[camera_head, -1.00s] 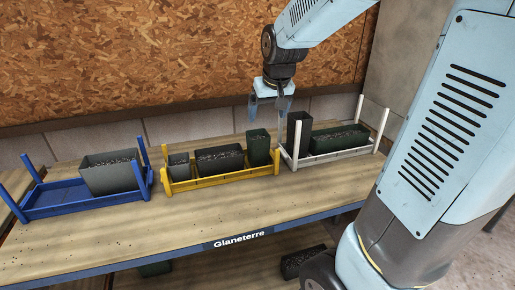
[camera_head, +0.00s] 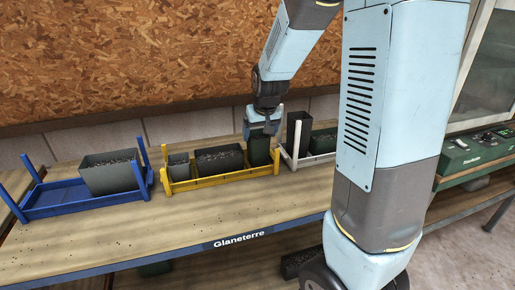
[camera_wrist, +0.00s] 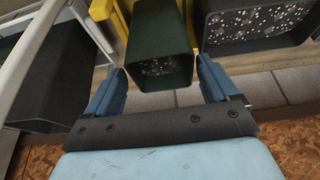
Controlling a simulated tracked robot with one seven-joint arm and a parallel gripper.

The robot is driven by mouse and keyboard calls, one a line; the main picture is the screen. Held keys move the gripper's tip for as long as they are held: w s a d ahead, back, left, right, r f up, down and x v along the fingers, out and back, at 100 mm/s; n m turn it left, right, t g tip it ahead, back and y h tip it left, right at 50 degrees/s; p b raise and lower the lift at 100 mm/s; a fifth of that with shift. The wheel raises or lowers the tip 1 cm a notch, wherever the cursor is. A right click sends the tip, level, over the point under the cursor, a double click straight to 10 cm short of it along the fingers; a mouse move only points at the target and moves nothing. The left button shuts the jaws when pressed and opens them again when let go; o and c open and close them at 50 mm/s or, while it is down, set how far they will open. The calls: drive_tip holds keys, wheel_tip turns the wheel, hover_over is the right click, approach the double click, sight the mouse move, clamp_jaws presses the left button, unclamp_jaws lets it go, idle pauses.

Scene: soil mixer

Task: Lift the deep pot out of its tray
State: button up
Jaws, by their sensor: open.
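A tall, narrow dark green pot (camera_head: 259,153) stands upright at the right end of the yellow tray (camera_head: 222,179). In the wrist view the green pot (camera_wrist: 160,38) shows soil deep inside. My gripper (camera_head: 262,130) is open and empty at the top of this pot. In the wrist view its fingers (camera_wrist: 161,72) lie on either side of the pot's near rim, with gaps showing. I cannot tell how far down they reach. Another tall dark pot (camera_head: 298,130) stands at the left end of the white tray (camera_head: 308,160).
The yellow tray also holds a small grey pot (camera_head: 179,166) and a wide dark trough (camera_head: 219,159). The white tray holds a green trough (camera_head: 323,141). A blue tray (camera_head: 72,198) with a grey pot (camera_head: 110,174) stands left. The bench front is clear.

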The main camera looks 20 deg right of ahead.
drive_tip(key=shift+x, duration=2.7)
drive_tip(key=shift+a, duration=0.1)
drive_tip(key=shift+c, duration=0.3)
drive_tip(key=shift+w+r, duration=0.1)
drive_tip(key=c, duration=0.7)
